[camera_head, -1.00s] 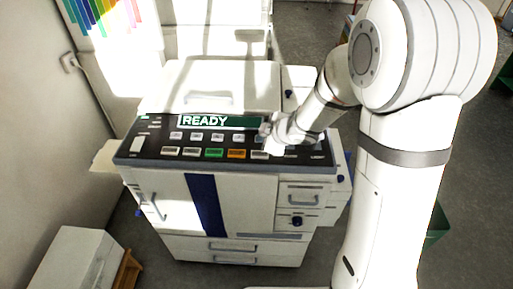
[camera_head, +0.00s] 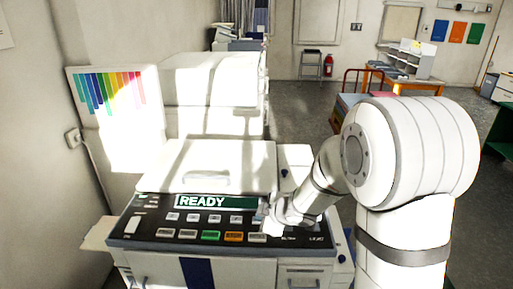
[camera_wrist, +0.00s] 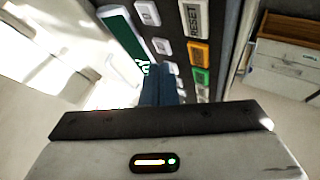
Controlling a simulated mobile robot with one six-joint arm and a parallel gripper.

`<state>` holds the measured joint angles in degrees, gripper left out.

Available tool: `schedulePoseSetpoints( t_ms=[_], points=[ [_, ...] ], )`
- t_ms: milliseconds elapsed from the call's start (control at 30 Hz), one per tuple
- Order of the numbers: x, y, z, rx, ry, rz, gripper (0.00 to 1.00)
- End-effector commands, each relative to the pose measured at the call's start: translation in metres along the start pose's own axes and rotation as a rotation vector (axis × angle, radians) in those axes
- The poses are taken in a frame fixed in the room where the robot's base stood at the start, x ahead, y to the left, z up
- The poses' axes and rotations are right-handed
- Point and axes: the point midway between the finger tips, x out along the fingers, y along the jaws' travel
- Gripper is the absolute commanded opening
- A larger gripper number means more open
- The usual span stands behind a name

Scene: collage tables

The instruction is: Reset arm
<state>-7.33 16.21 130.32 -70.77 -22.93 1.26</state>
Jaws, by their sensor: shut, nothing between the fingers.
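My arm reaches in from the right in the head view, and my gripper (camera_head: 268,218) is over the right part of the copier's dark control panel (camera_head: 150,228). In the wrist view the dark fingers of my gripper (camera_wrist: 163,85) are together and empty, in front of the panel. I cannot tell whether the fingertips touch it. The panel's green display (camera_head: 215,202) reads READY. The wrist view shows a white button marked RESET (camera_wrist: 194,18), an orange button (camera_wrist: 199,52) and a green button (camera_wrist: 202,76).
The copier's white lid (camera_head: 205,180) rises behind the panel. Another white machine (camera_head: 213,95) stands behind. A cart, a step stool (camera_head: 310,64) and a red extinguisher (camera_head: 328,65) are farther back, with open floor between.

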Motion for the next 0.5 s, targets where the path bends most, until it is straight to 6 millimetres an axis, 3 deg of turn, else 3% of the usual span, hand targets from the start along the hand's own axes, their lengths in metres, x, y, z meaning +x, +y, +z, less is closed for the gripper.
schedulePoseSetpoints(
  t_ms=[167,267,367,500],
  points=[
    [-0.045,0.03,0.018,0.132,-0.136,0.138,0.0],
    [-0.092,0.044,0.038,0.293,-0.264,0.245,0.0],
    [-0.143,0.039,0.057,0.482,-0.382,0.32,0.0],
    [-0.205,0.007,0.073,0.765,-0.51,0.357,0.0]
  ],
)
